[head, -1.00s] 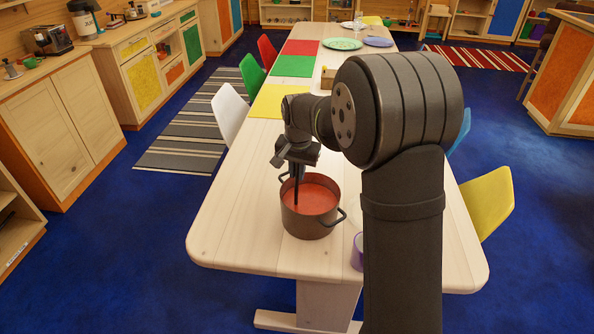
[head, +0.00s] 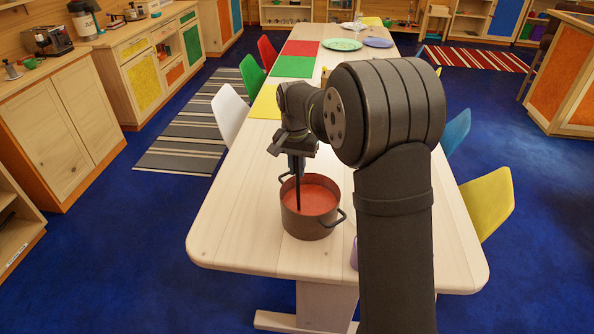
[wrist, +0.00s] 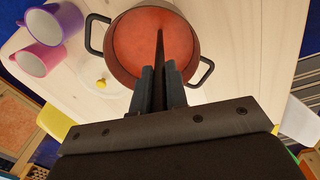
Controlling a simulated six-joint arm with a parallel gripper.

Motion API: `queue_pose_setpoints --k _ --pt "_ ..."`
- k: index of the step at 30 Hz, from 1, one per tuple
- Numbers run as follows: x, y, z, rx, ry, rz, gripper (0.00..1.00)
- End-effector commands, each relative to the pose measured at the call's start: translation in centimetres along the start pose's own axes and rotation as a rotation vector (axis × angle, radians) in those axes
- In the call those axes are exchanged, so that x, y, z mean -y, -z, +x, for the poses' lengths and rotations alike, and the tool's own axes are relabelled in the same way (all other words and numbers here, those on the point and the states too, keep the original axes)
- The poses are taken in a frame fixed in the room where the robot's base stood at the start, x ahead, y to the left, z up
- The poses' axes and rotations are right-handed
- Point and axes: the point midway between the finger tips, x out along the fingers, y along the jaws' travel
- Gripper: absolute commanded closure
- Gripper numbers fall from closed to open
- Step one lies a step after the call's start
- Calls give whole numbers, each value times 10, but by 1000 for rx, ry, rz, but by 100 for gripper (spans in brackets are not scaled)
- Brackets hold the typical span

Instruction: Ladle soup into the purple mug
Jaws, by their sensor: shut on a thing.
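My gripper (head: 297,165) is above the pot (head: 310,220) and is shut on the dark handle of the ladle (head: 297,190). In the wrist view the gripper (wrist: 159,85) also holds the ladle handle (wrist: 159,55), which reaches down into the soup. The ladle's bowl is hidden. The pot holds red-orange soup (head: 318,199) and has two side handles. The purple mug (wrist: 70,17) is at the upper left in the wrist view, apart from the pot. In the head view only a sliver of the purple mug (head: 354,254) shows beside my arm.
A pink mug (wrist: 42,59) is next to the purple one. A clear round lid or dish (wrist: 97,73) lies between the mugs and the pot. Coloured mats and plates are at the table's far end. The table (head: 235,215) left of the pot is clear.

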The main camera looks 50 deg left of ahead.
Motion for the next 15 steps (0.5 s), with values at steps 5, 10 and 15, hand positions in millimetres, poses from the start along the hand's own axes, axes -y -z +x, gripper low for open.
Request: queue_pose_setpoints --k 5,10,15 --pt "0 0 -14 -2 1 0 100" --pt "-1 0 -25 -1 1 0 100" --pt "-1 0 -37 -3 2 0 100"
